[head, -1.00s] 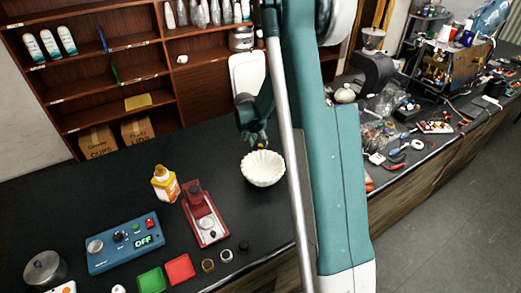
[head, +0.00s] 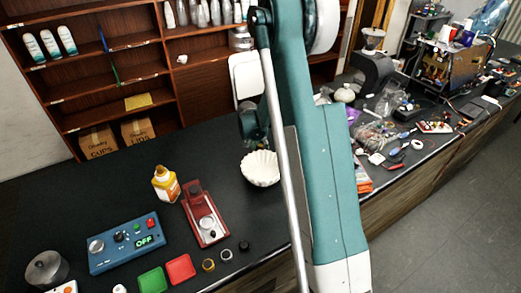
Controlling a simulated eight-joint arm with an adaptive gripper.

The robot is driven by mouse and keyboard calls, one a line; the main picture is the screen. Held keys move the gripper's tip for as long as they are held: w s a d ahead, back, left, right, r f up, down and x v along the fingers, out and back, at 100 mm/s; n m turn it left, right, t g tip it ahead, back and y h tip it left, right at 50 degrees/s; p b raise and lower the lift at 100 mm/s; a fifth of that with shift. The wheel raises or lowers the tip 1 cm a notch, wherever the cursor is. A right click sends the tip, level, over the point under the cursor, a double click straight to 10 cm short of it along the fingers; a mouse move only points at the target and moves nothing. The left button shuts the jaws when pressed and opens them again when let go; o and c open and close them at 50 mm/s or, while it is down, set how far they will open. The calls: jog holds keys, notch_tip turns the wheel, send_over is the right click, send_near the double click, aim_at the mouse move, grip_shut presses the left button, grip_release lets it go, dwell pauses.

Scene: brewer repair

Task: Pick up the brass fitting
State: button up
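The brass fitting (head: 208,265) is a small gold-brown ring lying on the black counter near its front edge, just right of the red square pad. A silver ring (head: 226,255) and a black ring (head: 244,246) lie beside it in a slanting row. My gripper (head: 258,138) is dark and small in the head view, behind the white fluted bowl and partly hidden by my arm. It is well away from the brass fitting, farther back over the counter. Its fingers are too hidden to show whether they are open or hold anything.
The white fluted bowl (head: 260,168) stands near my arm. Clutter covers the right counter.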

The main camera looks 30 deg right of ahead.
aim_at(260, 145)
dwell(0.3)
jog(key=c, duration=0.9)
jog(key=shift+o, duration=0.2)
jog(key=shift+r, duration=0.1)
jog(key=shift+r+b, duration=0.35)
jog(key=shift+r, duration=4.6)
